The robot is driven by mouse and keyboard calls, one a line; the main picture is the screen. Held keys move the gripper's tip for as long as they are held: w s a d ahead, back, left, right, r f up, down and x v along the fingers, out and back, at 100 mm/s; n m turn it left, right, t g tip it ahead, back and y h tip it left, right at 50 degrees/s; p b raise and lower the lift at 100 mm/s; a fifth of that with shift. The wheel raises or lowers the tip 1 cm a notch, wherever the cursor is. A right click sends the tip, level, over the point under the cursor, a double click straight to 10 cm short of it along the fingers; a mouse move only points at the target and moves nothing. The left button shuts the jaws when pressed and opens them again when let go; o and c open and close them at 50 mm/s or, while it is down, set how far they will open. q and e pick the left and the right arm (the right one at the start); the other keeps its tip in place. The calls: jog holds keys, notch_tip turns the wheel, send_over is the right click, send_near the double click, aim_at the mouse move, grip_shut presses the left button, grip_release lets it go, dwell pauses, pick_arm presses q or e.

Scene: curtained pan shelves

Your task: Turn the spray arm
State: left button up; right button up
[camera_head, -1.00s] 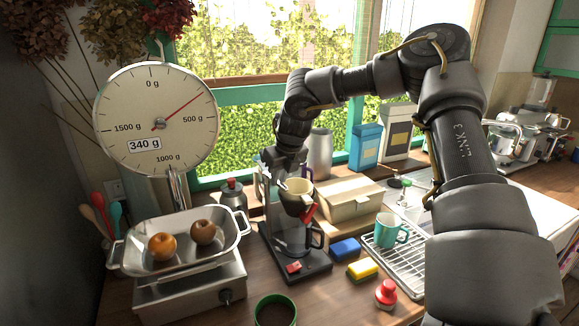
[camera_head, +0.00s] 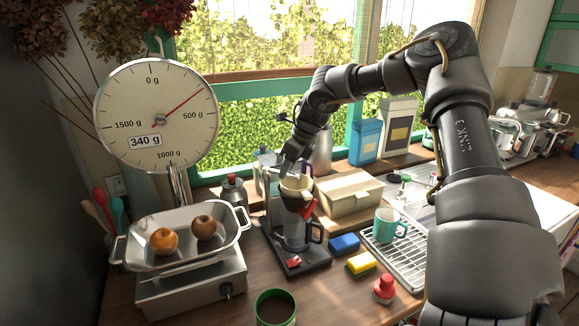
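The coffee maker stands on the counter in the middle, with a black base (camera_head: 304,268), a glass jug (camera_head: 297,232) and a pale filter cone (camera_head: 296,187) in a dark holder with a red tab. Its tank (camera_head: 268,180) rises behind and left of the cone. I cannot make out the spray arm; my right gripper covers that spot. My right gripper (camera_head: 288,168) points down just above the cone, at the top of the coffee maker. Its fingers are small and dark here, so I cannot tell whether they are open or touching anything. My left gripper is not in view.
A scale with a metal pan (camera_head: 130,250) holding two fruits stands at left. A box (camera_head: 349,194) is right of the coffee maker. Sponges (camera_head: 344,243), a red-topped item (camera_head: 384,290), a teal mug (camera_head: 388,225) on a rack and a green cup (camera_head: 275,308) are near.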

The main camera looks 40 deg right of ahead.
jog(key=shift+p+v, duration=0.35)
jog(key=shift+v, duration=0.6)
jog(key=shift+p+v, duration=1.55)
jog(key=shift+v, duration=1.45)
jog(key=shift+a, duration=0.1)
